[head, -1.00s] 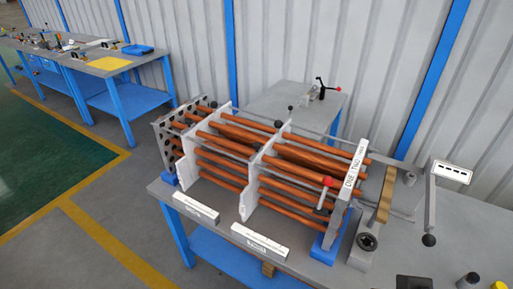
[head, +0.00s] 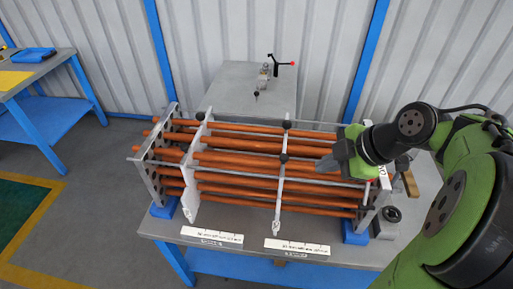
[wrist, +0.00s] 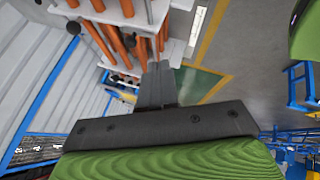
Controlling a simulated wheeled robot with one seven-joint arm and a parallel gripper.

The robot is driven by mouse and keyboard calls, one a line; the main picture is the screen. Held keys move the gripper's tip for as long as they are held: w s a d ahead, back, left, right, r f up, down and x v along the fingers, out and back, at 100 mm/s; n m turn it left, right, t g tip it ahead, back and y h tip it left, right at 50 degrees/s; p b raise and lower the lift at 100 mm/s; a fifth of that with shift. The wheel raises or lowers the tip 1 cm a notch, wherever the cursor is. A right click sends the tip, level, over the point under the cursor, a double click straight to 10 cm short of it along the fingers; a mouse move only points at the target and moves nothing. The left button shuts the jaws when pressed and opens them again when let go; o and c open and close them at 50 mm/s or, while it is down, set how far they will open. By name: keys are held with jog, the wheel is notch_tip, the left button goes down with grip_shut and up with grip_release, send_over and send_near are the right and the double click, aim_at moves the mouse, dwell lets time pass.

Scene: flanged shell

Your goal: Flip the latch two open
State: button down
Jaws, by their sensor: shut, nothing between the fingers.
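The flanged shell assembly, a frame of orange tubes (head: 240,173) between upright plates, stands on the grey bench. No part is clearly readable as latch two; the lettered end plate at the right is mostly hidden behind my arm. My gripper (head: 326,164) is over the right part of the tubes, pointing left, its fingers together and empty. I cannot tell whether the fingers touch the tubes.
Two white label strips (head: 212,235) lie along the bench's front edge. A round dark fitting (head: 391,214) sits at the right end. Another blue-legged bench (head: 40,75) stands far left.

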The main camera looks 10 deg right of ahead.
aim_at(283, 162)
jog(key=w+a+f, duration=0.4)
jog(key=w+f, duration=0.4)
jog(key=shift+w+b, duration=0.25)
jog(key=shift+b, duration=0.2)
jog(key=shift+a, duration=0.1)
jog(key=w, duration=0.1)
jog(key=w+d, duration=0.1)
jog(key=w, duration=0.1)
jog(key=shift+w+d+r, duration=0.1)
jog(key=shift+w, duration=0.05)
dwell(0.4)
